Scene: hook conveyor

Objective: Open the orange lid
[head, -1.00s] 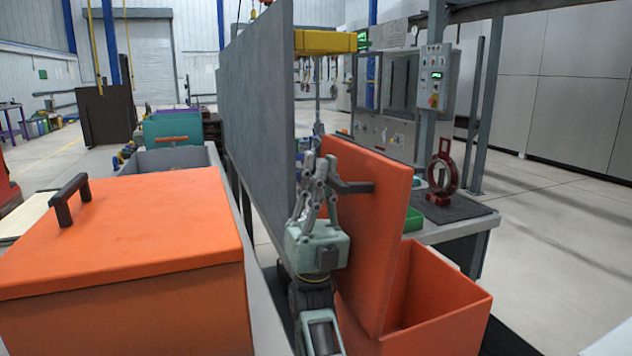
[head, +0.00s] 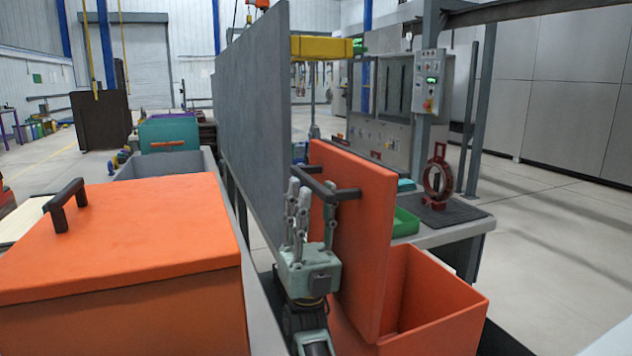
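An orange box (head: 440,310) stands open at the lower right. Its orange lid (head: 362,235) stands upright along the box's left side, with a dark bar handle (head: 345,192) on its left face. My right gripper (head: 312,205) is just left of the lid, its fingers pointing up just below and in front of the handle. The fingers are spread with a gap between them and look empty. Whether one finger touches the handle cannot be told. A second orange box at the left has its orange lid (head: 135,235) shut, with a dark handle (head: 65,205) on top. My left gripper is not in view.
A tall grey panel (head: 250,110) hangs just left of my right gripper, close to it. Behind the open box is a table (head: 440,232) with a green tray (head: 403,222) and a red ring-shaped part (head: 438,178). Floor at the right is clear.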

